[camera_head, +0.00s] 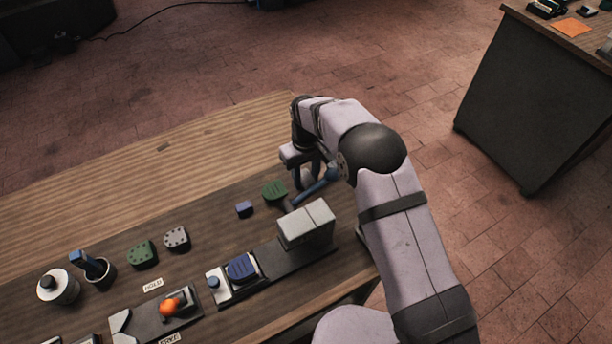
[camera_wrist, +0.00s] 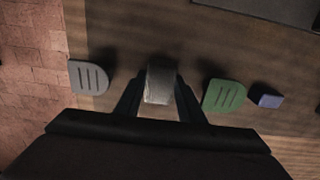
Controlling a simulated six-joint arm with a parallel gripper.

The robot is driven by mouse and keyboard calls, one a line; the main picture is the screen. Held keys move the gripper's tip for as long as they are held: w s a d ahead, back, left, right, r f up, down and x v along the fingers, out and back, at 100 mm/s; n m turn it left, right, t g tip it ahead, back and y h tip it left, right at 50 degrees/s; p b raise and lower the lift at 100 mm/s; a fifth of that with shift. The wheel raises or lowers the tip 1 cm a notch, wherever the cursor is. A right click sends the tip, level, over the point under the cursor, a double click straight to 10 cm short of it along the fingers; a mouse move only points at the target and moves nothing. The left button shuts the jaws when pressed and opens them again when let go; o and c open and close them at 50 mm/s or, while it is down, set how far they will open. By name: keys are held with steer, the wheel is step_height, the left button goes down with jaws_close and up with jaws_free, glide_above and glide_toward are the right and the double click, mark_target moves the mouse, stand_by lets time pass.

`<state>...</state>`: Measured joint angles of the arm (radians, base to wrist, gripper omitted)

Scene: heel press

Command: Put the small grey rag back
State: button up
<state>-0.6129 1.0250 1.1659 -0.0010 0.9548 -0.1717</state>
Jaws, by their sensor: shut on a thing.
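My gripper (camera_wrist: 158,98) is shut on a small pale grey piece, which I take to be the small grey rag (camera_wrist: 160,80). It shows between the two dark fingers in the wrist view, over the brown bench top. I cannot tell whether it touches the bench. In the head view my gripper (camera_head: 308,179) is at the right part of the bench, just right of a slotted green heel piece (camera_head: 274,190). My arm and fingers mostly hide the rag there. In the wrist view the green piece (camera_wrist: 223,95) is right of the gripper.
A slotted grey heel piece (camera_wrist: 88,77) lies left of the gripper in the wrist view. A small blue block (camera_head: 244,209) lies near the green piece. The press, with a grey block (camera_head: 306,224) and a blue heel (camera_head: 241,268), stands in front. A cup (camera_head: 101,274) is far left.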

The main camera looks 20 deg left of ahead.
mark_target(306, 178)
steer(key=o, duration=1)
steer(key=shift+f, duration=0.1)
step_height(306, 178, up, 12)
steer(key=b, duration=0.3)
steer(key=shift+r, duration=0.2)
